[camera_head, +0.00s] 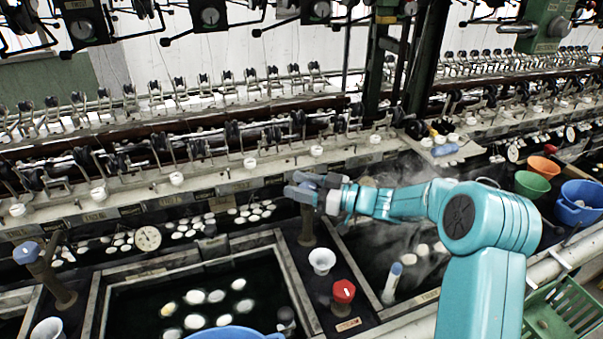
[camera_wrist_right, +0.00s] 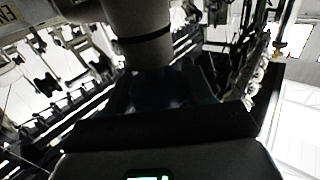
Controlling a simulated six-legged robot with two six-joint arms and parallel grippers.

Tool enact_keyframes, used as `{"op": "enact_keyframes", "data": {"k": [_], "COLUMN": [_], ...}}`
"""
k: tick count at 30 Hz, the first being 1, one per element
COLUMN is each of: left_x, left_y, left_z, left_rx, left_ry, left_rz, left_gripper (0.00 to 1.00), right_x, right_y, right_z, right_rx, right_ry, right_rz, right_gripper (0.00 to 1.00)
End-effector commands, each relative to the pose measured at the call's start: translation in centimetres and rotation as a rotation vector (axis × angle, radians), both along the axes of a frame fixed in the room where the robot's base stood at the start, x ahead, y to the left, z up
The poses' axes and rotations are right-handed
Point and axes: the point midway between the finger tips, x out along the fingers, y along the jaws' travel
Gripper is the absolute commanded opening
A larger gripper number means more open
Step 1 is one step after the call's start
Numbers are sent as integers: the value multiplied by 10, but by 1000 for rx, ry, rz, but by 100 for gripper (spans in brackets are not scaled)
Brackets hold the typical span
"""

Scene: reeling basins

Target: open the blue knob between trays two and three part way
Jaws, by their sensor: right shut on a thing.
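The blue knob (camera_head: 304,177) sits on top of a brown post (camera_head: 307,228) between two of the dark water trays. My right gripper (camera_head: 313,189) reaches in from the right and is shut on the knob, hiding part of it. In the right wrist view a thick grey-brown cylinder (camera_wrist_right: 140,38) stands just past the dark gripper body (camera_wrist_right: 160,135); the knob itself cannot be made out there. My left gripper is not in view.
A white cup (camera_head: 321,261) and a red knob (camera_head: 343,292) stand close in front of the post. A second blue knob (camera_head: 26,252) is at the far left. A tray (camera_head: 195,262) with white cocoons lies front left. Green (camera_head: 532,183) and blue buckets (camera_head: 580,204) stand right.

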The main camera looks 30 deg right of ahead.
Motion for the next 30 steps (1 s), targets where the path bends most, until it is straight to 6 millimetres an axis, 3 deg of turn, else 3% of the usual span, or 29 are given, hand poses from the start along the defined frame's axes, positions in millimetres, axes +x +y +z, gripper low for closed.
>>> {"op": "enact_keyframes", "data": {"k": [6,23,24,25,30], "left_x": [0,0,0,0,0], "left_y": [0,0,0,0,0], "left_z": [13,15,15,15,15], "left_rx": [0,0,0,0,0], "left_ry": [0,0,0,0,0], "left_rz": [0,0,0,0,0], "left_gripper": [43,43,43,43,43], "right_x": [-1,-1,-1,-1,-1], "right_y": [1,2,2,2,2], "right_z": [1,0,0,0,0], "right_rx": [0,-2,-2,-2,-2], "right_ry": [-2,-3,-3,-3,-3], "right_rz": [78,107,106,106,106], "right_gripper": [22,22,65,73,73]}}
